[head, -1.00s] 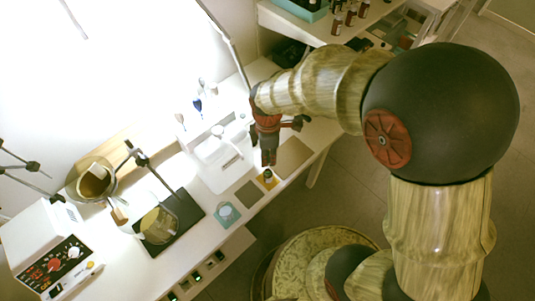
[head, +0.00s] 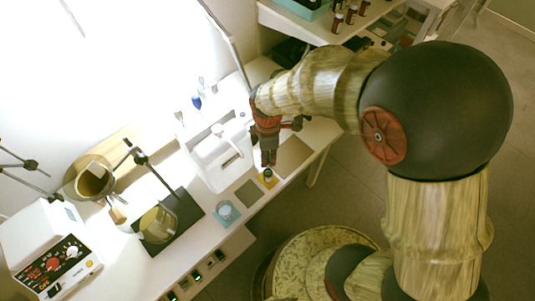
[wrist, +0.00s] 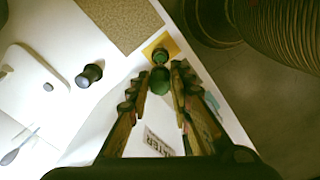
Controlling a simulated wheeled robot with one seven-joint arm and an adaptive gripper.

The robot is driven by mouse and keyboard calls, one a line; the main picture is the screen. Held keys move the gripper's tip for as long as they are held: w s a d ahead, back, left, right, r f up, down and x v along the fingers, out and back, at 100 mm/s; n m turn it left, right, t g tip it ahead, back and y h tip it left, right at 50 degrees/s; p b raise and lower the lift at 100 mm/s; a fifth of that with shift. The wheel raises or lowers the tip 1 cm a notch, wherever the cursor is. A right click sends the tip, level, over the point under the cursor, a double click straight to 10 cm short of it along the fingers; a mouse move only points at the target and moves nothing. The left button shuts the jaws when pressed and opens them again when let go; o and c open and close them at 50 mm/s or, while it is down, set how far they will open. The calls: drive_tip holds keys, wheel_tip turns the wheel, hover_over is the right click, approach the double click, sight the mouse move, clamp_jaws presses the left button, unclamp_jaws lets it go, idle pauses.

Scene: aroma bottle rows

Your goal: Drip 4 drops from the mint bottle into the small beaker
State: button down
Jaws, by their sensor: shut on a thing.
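My gripper (head: 268,162) points down over the yellow square (head: 262,181) near the table's front edge. In the wrist view, its fingers (wrist: 162,78) are closed on a rounded dark green piece (wrist: 160,82), seemingly the top of the mint bottle. A small dark round-topped vessel (wrist: 160,56) shows just beyond it on the yellow square, and also in the head view (head: 268,175). I cannot tell whether the two are joined. A small clear beaker (head: 226,210), likely the task's beaker, stands left of my gripper on a teal square; it appears upright.
A white rack (head: 215,160) stands behind. A stand with a dark base (head: 186,213) and a control box (head: 55,255) are to the left. Bare grey (head: 247,194) and tan (head: 293,157) squares flank the yellow one. A dark knob-like object (wrist: 88,75) shows in the wrist view.

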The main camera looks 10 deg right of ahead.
sight(267, 168)
drive_tip(key=shift+f+b, duration=1.75)
drive_tip(key=shift+f, duration=1.55)
drive_tip(key=c, duration=2.1)
unclamp_jaws()
drive_tip(key=shift+c, duration=0.6)
wheel_tip(267, 168, up, 9)
drive_tip(key=p, duration=0.7)
drive_tip(key=shift+f, duration=0.1)
